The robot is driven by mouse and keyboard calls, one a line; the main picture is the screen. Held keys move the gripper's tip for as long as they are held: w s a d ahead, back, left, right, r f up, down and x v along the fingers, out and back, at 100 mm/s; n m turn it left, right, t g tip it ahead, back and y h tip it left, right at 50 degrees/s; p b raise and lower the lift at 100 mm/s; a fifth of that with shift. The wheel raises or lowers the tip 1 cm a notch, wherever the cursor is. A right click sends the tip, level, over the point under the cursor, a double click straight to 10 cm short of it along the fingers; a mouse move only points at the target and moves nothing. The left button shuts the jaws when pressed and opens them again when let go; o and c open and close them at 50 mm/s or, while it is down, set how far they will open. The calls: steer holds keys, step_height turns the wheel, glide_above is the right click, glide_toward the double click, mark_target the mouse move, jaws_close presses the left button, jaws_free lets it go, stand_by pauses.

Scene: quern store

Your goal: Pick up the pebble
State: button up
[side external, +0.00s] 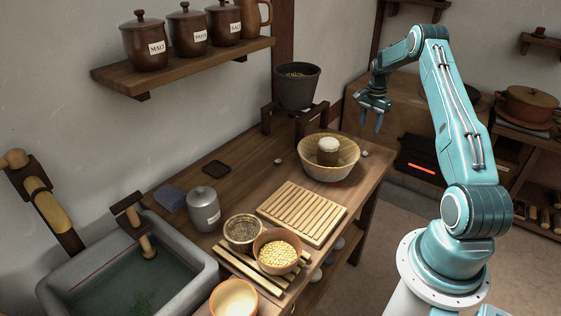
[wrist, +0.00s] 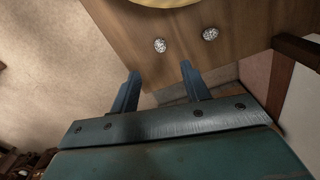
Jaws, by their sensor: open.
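Two small grey speckled pebbles show in the wrist view, a left pebble (wrist: 160,45) and a right pebble (wrist: 210,33), both on the wooden table (wrist: 235,50). I cannot tell which one the task means. My gripper (side external: 370,122) is open and empty, in the air near the table's far right corner. In the wrist view its fingertips (wrist: 160,71) point toward the left pebble, apart from it.
A dark pot (side external: 297,88) stands on a wooden stand behind. A slatted rack (side external: 304,213), grain bowls and a grey canister (side external: 203,210) stand nearer. Bare table shows left of the bowl.

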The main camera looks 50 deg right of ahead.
glide_above(365, 152)
step_height(365, 152, down, 6)
steer(key=shift+w+f, duration=0.15)
steer(key=shift+f, duration=0.1)
steer(key=shift+f, duration=2.6)
jaws_close()
steer(key=shift+r, duration=0.15)
step_height(365, 152, up, 20)
